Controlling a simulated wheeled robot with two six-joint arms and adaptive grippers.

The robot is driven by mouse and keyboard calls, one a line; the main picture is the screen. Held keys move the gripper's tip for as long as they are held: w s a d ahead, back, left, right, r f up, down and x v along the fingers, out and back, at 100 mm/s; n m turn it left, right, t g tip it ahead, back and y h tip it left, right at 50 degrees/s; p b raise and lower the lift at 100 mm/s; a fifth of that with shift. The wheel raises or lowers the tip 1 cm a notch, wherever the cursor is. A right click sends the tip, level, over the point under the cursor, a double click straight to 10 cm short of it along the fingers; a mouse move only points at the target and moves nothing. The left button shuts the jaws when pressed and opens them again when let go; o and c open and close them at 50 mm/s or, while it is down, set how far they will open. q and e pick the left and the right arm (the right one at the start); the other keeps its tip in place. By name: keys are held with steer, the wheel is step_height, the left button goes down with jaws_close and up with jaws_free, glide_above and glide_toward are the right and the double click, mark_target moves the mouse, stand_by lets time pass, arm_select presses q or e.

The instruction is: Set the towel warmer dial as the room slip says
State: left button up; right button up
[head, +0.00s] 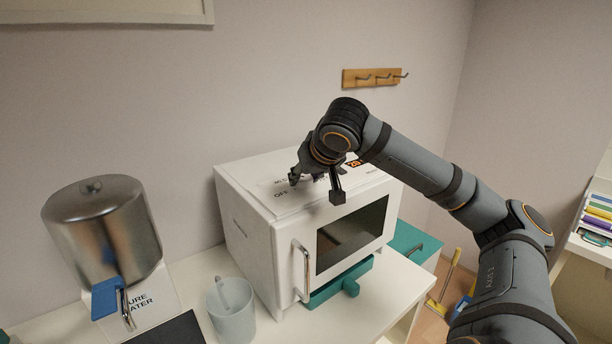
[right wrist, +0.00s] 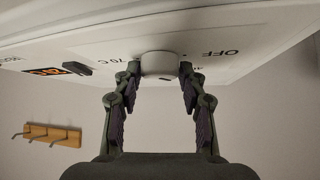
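The towel warmer (head: 262,230) is a white box with a dark window and a chrome handle, standing on the white counter. Its white dial (right wrist: 160,66) sits on the lettered top panel, where "OFF" and "70 C" can be read in the right wrist view. My right gripper (right wrist: 160,75) has one finger on each side of the dial, both seeming to touch it. I see no readable room slip. My left gripper is out of view.
A steel water dispenser (head: 100,235) with a blue lever and a pale mug (head: 232,312) stand left of the warmer. A wooden hook rack (head: 372,78) hangs on the wall behind.

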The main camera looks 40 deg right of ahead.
steer(key=shift+o, duration=1.4)
steer(key=v, duration=1.2)
